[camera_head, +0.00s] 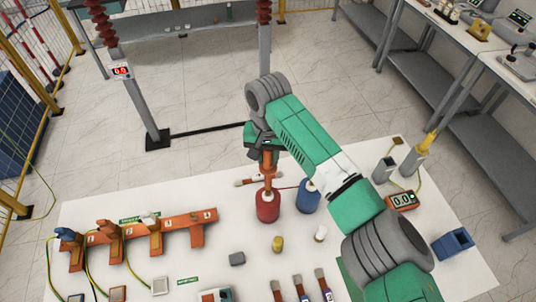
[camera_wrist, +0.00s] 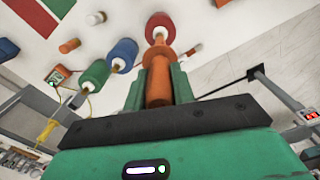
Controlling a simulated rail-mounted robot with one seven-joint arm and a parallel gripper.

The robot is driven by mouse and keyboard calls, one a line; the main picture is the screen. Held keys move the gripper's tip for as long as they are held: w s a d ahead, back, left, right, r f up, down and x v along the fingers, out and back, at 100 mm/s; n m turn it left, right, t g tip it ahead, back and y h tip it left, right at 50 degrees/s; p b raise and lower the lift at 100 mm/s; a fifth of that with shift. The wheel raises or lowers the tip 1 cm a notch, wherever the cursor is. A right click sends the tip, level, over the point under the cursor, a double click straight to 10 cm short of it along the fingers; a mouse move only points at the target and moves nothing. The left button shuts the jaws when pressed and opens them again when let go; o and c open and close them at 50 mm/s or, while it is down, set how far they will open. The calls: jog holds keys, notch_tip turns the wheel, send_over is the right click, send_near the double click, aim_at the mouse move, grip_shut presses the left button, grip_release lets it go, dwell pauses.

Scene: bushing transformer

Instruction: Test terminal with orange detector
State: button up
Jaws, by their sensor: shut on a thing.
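My gripper (camera_head: 265,150) is shut on the orange detector (camera_head: 268,175), an upright orange rod with a stepped shaft. In the wrist view the orange detector (camera_wrist: 158,88) stands between the two green fingers of my gripper (camera_wrist: 160,85). Its far end lines up with the red cylinder (camera_head: 268,207), which also shows in the wrist view (camera_wrist: 160,25). I cannot tell whether the two touch. The terminal is not clearly identifiable; a numbered orange terminal strip (camera_head: 180,230) lies on the white table at left.
A blue cylinder (camera_head: 308,197) stands right of the red one. A meter (camera_head: 401,200) reading near zero is farther right. Yellow and white small pieces, a blue box (camera_head: 453,243) and several tools lie on the white table (camera_head: 110,205). A post with a red display (camera_head: 121,71) stands behind.

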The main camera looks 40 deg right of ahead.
jog(key=shift+r+p, duration=3.25)
jog(key=shift+r, duration=0.25)
jog(key=shift+a+f, duration=0.1)
jog(key=s+a+f+n, duration=0.2)
jog(key=a+f+n, duration=0.1)
jog(key=a, duration=0.8)
jog(key=s+a+f+n, duration=0.3)
jog(key=a+f, duration=0.2)
jog(key=a, duration=0.6)
jog(key=s+a+f+n, duration=0.2)
jog(key=a+f+n, duration=0.2)
jog(key=a, duration=0.7)
jog(key=shift+s+f, duration=0.4)
jog(key=shift+f, duration=0.2)
